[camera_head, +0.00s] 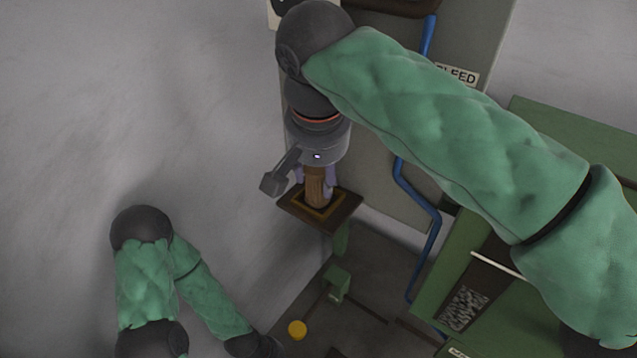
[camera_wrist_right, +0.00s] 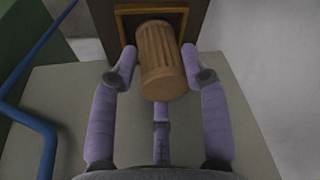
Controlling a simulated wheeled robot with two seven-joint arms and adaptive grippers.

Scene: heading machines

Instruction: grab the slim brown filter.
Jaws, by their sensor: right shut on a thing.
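The slim brown filter (camera_head: 316,185) is a ribbed brown cylinder standing at the small dark shelf (camera_head: 341,212) with a tan square frame on it. In the right wrist view the filter (camera_wrist_right: 161,62) sits between the purple fingers, its lower end over the framed square. My right gripper (camera_head: 315,178) comes down from above and is shut on the filter; the fingers also show in the wrist view (camera_wrist_right: 160,70). I cannot tell whether the filter still touches the shelf. My left arm is at the lower left, and its gripper is not clearly seen.
A grey panel with a "BLEED" label (camera_head: 458,75) stands behind my right arm. A blue pipe (camera_head: 414,190) runs down beside the shelf. Green machinery (camera_head: 560,125) is at the right. A yellow round thing (camera_head: 297,329) is low in the middle. The grey floor at left is clear.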

